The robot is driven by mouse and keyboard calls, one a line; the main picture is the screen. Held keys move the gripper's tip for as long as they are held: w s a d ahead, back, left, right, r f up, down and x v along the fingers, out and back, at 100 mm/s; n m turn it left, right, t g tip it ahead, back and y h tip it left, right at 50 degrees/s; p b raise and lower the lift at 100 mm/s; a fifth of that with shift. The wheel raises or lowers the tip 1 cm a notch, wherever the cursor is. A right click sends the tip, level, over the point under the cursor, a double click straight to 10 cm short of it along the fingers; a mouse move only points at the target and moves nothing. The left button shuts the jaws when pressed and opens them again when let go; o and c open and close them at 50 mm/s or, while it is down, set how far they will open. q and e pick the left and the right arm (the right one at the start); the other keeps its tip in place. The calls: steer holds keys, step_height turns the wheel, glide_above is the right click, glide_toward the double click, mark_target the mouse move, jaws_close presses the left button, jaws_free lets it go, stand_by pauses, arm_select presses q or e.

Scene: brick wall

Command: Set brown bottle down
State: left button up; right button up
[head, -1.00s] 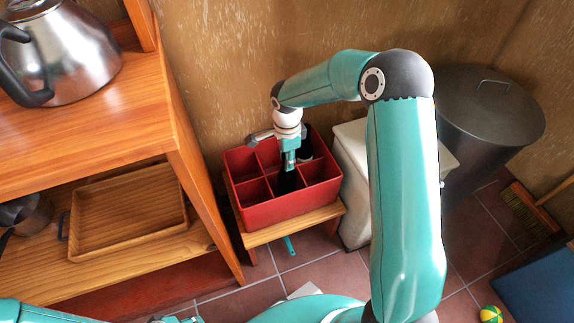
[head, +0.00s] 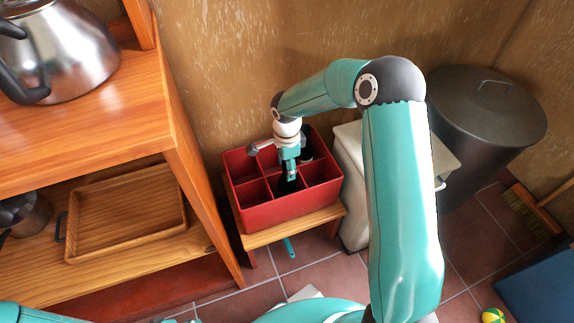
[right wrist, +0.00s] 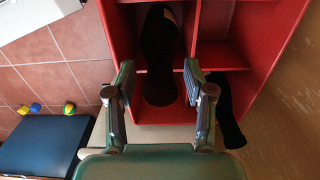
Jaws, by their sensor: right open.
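A red divided crate (head: 290,213) stands on a low wooden stool. In the right wrist view, a dark bottle (right wrist: 160,40) sits in one of the crate's compartments (right wrist: 122,40); its colour is too dark to confirm brown. In the head view only a dark patch of it shows, in the front middle compartment. My right gripper (head: 289,176) is over that compartment. In the wrist view its fingers (right wrist: 160,72) are open, one on each side of the bottle, with gaps showing. A second dark bottle (right wrist: 220,95) is in a rear compartment (head: 306,153). My left gripper is not seen.
A wooden shelf (head: 90,130) with a kettle (head: 65,55) and a wooden tray (head: 125,212) stands left of the crate. A pale bin (head: 352,190) and a dark lidded bin (head: 490,115) are at the right. The other crate compartments look mostly empty.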

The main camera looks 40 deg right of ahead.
steer(key=shift+r, duration=0.1)
steer(key=shift+r, duration=0.25)
steer(key=r+p, duration=0.1)
steer(key=r, duration=0.4)
steer(key=r+p, duration=0.2)
steer(key=r, duration=0.4)
steer(key=shift+a, duration=0.2)
steer(key=s+a+f+n+y, duration=0.2)
steer(key=s+a+f+n, duration=0.3)
steer(key=f, duration=0.3)
steer(key=s+a+f+n+y, duration=0.1)
steer(key=s+a+f+n, duration=0.1)
steer(key=a+f+n, duration=0.4)
steer(key=s+a+f+n, duration=0.3)
steer(key=s+f, duration=0.1)
steer(key=s, duration=0.2)
steer(key=s+a+f+n+y, duration=0.1)
steer(key=s+a+f+n, duration=0.3)
steer(key=s, duration=0.3)
steer(key=shift+a+n+t, duration=0.3)
